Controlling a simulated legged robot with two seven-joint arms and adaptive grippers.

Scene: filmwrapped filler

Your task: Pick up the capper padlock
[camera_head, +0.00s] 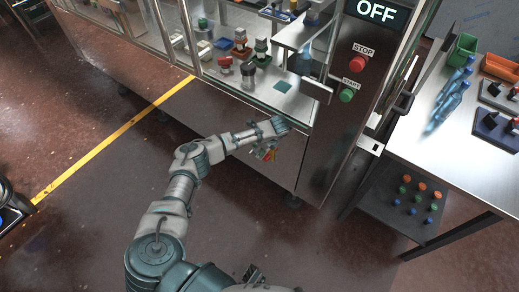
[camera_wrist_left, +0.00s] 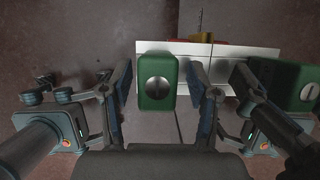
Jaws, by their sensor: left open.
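My left gripper (camera_head: 272,130) is in front of the lower panel of the machine in the head view. In the left wrist view its fingers (camera_wrist_left: 158,88) are open, with nothing held between them. A small brass-yellow body with a thin upright bar, apparently the padlock (camera_wrist_left: 203,37), sits at the upper middle of that view, beyond the fingers and beside red parts. In the head view a small red and yellow patch (camera_head: 268,156) shows just below the gripper, partly hidden by it. A dark part at the bottom edge may be my right gripper (camera_head: 254,274).
Another green block (camera_wrist_left: 299,86) is at right. The machine's stop button (camera_head: 359,62) and a steel table (camera_head: 420,143) stand to the right.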

